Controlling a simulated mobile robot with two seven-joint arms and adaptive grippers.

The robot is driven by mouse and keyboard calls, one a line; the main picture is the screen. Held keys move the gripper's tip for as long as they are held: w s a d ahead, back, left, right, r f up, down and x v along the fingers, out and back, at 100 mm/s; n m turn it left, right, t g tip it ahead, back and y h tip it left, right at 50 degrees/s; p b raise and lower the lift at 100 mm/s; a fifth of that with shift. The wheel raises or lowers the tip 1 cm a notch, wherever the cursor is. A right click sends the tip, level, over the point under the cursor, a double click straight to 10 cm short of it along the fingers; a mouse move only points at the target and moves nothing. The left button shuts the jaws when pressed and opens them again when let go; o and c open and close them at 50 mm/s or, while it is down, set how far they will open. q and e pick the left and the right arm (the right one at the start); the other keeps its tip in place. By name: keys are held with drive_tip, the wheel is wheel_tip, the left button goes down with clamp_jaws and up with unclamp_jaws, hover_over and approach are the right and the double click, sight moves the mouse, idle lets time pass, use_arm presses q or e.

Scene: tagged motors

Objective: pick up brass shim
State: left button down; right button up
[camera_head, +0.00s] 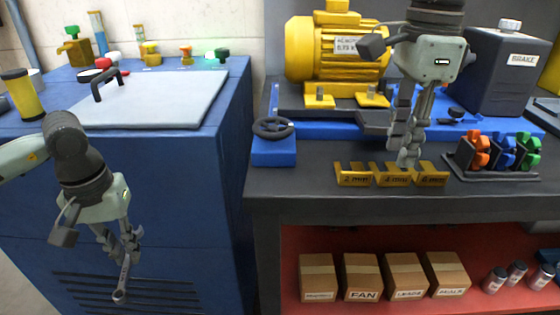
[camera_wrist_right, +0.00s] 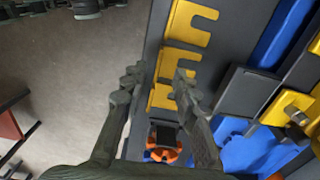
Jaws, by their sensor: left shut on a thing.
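Three slotted brass shims stand in a row at the bench's front edge: a left one (camera_head: 354,179), a middle one (camera_head: 391,179) and a right one (camera_head: 432,179), each with a small mm label. My right gripper (camera_head: 406,160) points down at the row, between the middle and right shims. In the right wrist view its fingers (camera_wrist_right: 157,80) are apart, with brass shim pieces (camera_wrist_right: 178,63) showing beyond and between them. I cannot tell if they touch. My left gripper (camera_head: 128,250) is shut on a grey ring-ended wrench (camera_head: 119,295), hanging before the blue cabinet.
A yellow motor (camera_head: 335,50) on a blue base stands behind the shims. A rack of orange, blue and green clamps (camera_head: 495,155) is close on the right. A blue block with a black handwheel (camera_head: 273,145) stands left.

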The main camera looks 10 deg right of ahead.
sight(389, 168)
drive_tip(key=f, duration=0.4)
drive_tip(key=shift+s+d+f, duration=0.1)
drive_tip(key=shift+d+f, duration=0.1)
drive_tip(key=shift+f, duration=0.2)
clamp_jaws()
